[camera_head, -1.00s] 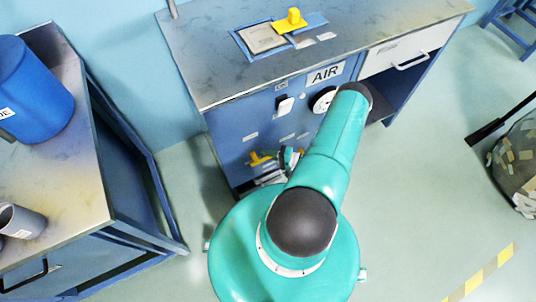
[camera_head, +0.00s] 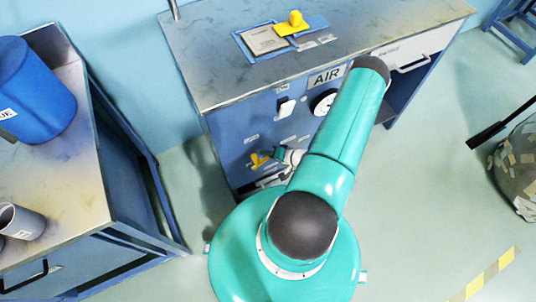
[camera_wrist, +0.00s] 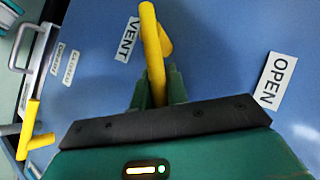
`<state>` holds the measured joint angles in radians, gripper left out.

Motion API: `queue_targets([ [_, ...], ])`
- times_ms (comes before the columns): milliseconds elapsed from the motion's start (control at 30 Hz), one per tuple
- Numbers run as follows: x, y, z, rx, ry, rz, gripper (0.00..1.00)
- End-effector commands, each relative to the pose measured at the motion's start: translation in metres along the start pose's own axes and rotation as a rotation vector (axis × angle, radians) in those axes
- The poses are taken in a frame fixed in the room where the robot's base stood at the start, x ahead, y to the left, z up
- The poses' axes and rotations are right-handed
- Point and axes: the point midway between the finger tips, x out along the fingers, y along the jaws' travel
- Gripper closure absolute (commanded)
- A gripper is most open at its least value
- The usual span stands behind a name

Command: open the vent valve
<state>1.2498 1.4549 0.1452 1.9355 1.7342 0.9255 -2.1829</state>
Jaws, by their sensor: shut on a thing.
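In the wrist view, a yellow valve handle (camera_wrist: 152,45) stands out from the blue panel beside the VENT label (camera_wrist: 127,39). My gripper (camera_wrist: 158,88) is shut on it, with a green finger on each side of its lower part. An OPEN label (camera_wrist: 277,81) lies to the right. My arm hides part of the panel there.
A second yellow handle (camera_wrist: 32,130) and a silver bar handle (camera_wrist: 28,47) are at the wrist view's left. The cabinet front carries a gauge (camera_head: 324,103) and an AIR label (camera_head: 326,77). A side bench (camera_head: 75,205) stands at left.

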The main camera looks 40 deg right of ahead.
Motion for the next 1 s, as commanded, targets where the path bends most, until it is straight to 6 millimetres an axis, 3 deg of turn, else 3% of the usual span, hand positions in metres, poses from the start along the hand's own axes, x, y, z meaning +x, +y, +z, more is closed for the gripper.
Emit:
queue_targets([
  [500,-0.0003,-0.0016,-0.0011,-0.021,0.009,0.020,1.00],
  [533,-0.0003,-0.0016,-0.0012,-0.021,0.009,0.020,0.83],
  [633,-0.0003,-0.0016,-0.0011,-0.021,0.009,0.020,0.63],
  [1000,-0.0046,-0.0015,-0.0006,-0.021,0.008,0.021,0.63],
])
